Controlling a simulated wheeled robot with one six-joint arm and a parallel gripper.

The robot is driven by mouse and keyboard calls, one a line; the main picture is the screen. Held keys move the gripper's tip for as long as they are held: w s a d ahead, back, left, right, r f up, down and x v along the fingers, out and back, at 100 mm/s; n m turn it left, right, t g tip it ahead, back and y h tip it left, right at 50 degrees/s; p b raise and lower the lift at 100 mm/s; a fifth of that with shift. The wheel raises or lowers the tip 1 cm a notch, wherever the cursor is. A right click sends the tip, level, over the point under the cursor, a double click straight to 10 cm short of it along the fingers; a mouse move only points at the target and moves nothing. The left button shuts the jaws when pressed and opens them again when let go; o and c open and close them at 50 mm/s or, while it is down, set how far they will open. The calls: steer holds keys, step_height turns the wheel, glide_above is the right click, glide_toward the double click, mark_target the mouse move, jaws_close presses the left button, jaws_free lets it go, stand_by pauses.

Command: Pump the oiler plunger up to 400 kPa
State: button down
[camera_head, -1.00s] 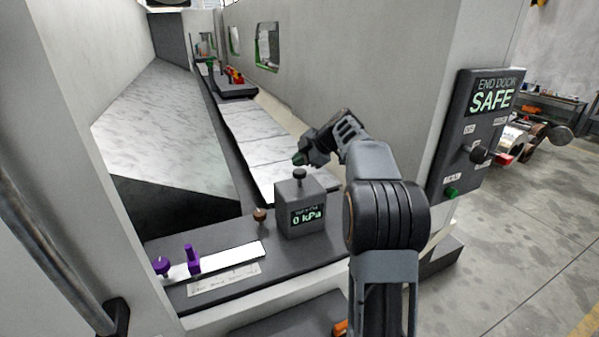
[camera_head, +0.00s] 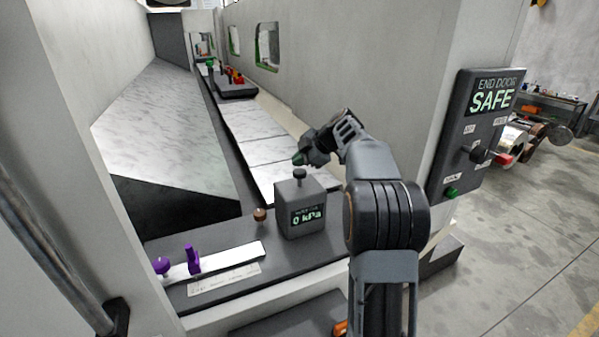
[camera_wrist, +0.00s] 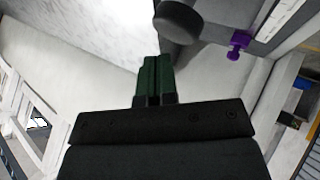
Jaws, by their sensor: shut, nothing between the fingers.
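The oiler (camera_head: 300,208) is a grey box with a small display reading 0 kPa, standing on the dark ledge. Its dark plunger knob (camera_head: 299,175) sticks up from the top. My gripper (camera_head: 299,160) is just above and seemingly behind the knob, with its green fingertips shut and empty. In the wrist view the green fingers (camera_wrist: 154,76) are together, and a dark round knob (camera_wrist: 178,20) shows just beyond them. I cannot tell whether the fingers touch the knob; a small gap seems to show in the head view.
Purple fittings (camera_head: 192,259) sit on a white strip at the front left of the ledge. A brown knob (camera_head: 260,215) stands left of the oiler. A panel reading END DOOR SAFE (camera_head: 491,96) is on the right wall. White trays (camera_head: 262,150) run back along the channel.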

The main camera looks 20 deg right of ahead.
mark_target(296, 171)
steer(key=shift+f, duration=0.2)
steer(key=shift+f+b, duration=0.25)
steer(key=shift+b, duration=0.45)
steer(key=shift+f+b, duration=1.15)
steer(key=shift+b, duration=0.05)
stand_by(0.8)
steer(key=shift+r, duration=0.1)
stand_by(0.3)
steer(key=shift+r+p, duration=0.75)
steer(key=shift+r, duration=0.75)
steer(key=shift+r+p, duration=1.7)
steer(key=shift+r, duration=0.8)
